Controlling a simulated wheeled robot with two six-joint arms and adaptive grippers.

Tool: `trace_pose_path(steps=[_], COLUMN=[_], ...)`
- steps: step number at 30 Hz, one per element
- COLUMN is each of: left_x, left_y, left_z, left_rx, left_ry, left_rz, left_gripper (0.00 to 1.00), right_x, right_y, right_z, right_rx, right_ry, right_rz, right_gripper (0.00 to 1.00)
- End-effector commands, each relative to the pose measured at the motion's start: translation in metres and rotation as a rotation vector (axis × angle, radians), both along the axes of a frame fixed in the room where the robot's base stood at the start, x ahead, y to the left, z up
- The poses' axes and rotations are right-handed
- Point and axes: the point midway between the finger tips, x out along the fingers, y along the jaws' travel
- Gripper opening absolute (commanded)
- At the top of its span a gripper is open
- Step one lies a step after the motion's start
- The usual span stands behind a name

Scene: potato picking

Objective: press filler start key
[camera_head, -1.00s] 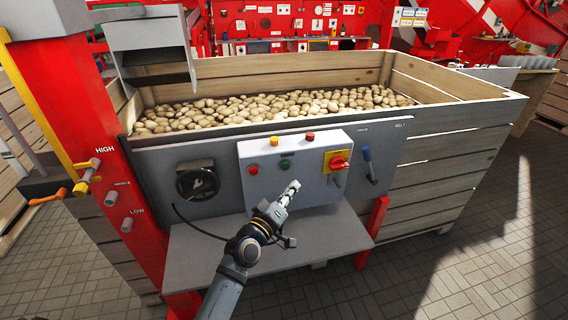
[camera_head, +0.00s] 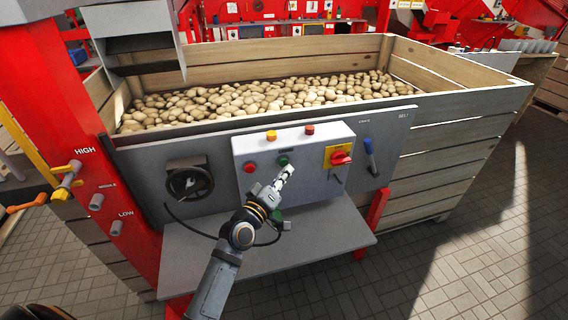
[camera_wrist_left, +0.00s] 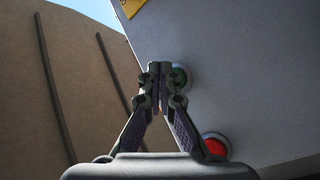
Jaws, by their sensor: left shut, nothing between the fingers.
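The grey control box (camera_head: 305,182) is fixed to the front panel of the potato crate. A green button (camera_head: 283,160) sits on its face, with a red button (camera_head: 249,167) to its left. My left gripper (camera_head: 288,170) is shut and empty, its fingertips just below and right of the green button. In the left wrist view the shut fingertips (camera_wrist_left: 160,68) partly cover the green button (camera_wrist_left: 181,76), and the red button (camera_wrist_left: 214,144) shows lower right. I cannot tell whether the tips touch the green button. My right gripper is not in view.
A black handwheel (camera_head: 189,184) is on the left. A grey shelf (camera_head: 200,262) juts out below. Potatoes (camera_head: 250,96) fill the crate.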

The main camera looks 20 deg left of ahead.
Motion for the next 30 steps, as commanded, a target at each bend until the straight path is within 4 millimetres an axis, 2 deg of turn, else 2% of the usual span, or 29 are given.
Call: trace_pose_path(steps=[30], left_x=[0.0019], left_y=[0.0012], left_z=[0.0001], left_rx=[0.001], left_ry=[0.0], left_rz=[0.0], left_gripper=[0.0], right_x=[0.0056], right_y=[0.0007], right_z=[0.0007], right_rx=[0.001], right_ry=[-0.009], right_rz=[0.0], right_gripper=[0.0])
